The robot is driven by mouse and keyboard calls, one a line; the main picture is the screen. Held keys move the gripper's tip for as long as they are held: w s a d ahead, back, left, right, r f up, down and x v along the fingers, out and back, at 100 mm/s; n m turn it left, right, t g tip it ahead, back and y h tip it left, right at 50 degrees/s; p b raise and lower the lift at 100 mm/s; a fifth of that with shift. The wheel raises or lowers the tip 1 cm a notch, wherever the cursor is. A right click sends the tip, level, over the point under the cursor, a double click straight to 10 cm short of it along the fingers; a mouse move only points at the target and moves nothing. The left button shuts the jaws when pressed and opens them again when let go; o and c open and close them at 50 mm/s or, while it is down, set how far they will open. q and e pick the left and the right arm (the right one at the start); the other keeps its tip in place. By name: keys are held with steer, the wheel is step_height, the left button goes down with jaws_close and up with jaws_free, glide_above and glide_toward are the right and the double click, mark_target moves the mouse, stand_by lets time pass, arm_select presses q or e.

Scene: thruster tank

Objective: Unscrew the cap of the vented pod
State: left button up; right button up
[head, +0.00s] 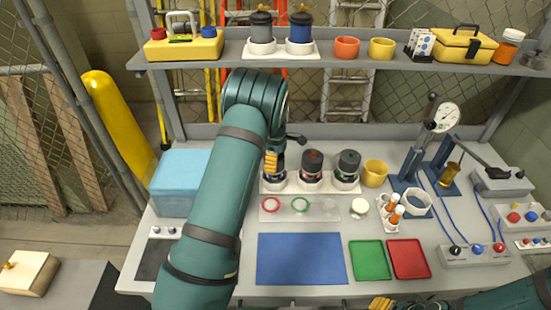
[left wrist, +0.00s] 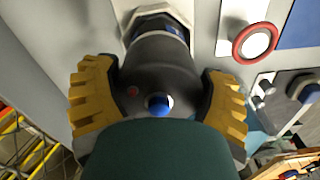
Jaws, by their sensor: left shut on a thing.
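My left gripper (head: 273,162) is at the leftmost pod in the white rack on the bench. In the left wrist view its yellow fingers (left wrist: 160,98) are shut on the dark cap (left wrist: 155,72) of that pod, one on each side. The cap has a blue knob and a small red dot on top. The pod stands in a white socket and shows some blue below the cap. In the head view my arm and fingers hide most of it.
Two more dark pods, a red-topped one (head: 312,165) and a green-topped one (head: 348,164), stand close to the right in the rack. A strip with rings (head: 285,215) lies in front. The blue mat (head: 300,258), green tray (head: 369,260) and red tray (head: 408,259) are empty.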

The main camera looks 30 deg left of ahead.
arm_select(q)
steer(key=n+p, duration=0.1)
steer(key=n, duration=0.5)
steer(key=shift+s+p, duration=0.1)
steer(key=shift+p, duration=0.3)
steer(key=shift+f+n, duration=0.1)
steer(key=shift+n, duration=1.1)
